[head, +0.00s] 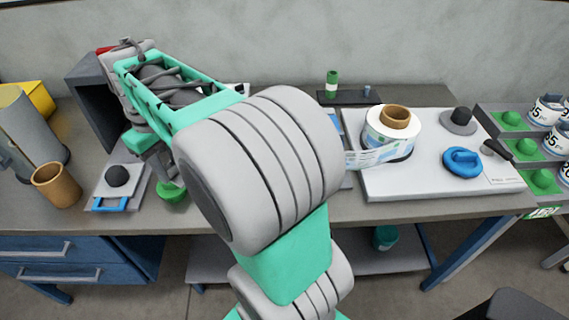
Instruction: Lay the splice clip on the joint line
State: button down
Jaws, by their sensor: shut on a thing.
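My gripper (163,172) points down at the left of the bench, partly covered by my own arm. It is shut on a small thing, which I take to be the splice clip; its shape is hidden. A green round piece (173,193) shows just below the gripper; I cannot tell whether they touch. A printed label strip (370,158) runs left from the white reel (393,133) and goes behind my arm. The joint line is not visible; my arm covers that part of the bench.
A grey plate with a black knob (117,176) and a brown cup (56,186) stand left of the gripper. A white machine base (435,182) with a blue knob (462,162) is at right. A reel rack (520,147) is at the far right. Bare bench (360,210) shows along the front.

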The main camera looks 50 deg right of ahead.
jog(key=s+d+n, duration=0.7)
jog(key=s+d, duration=1.2)
jog(key=s, duration=0.4)
jog(key=w+d+f+p, duration=0.1)
jog(key=w+d+f, duration=0.3)
jog(key=d+f, duration=0.1)
jog(key=w+d+f+p, duration=0.1)
jog(key=w+d+f, duration=0.4)
jog(key=shift+w+d+f+p, duration=0.1)
jog(key=shift+w+f+p, duration=0.2)
jog(key=shift+p, duration=0.1)
jog(key=shift+f, duration=1.3)
jog(key=shift+f, duration=0.25)
jog(key=c, duration=1.1)
grip_release()
jog(key=shift+o, duration=0.2)
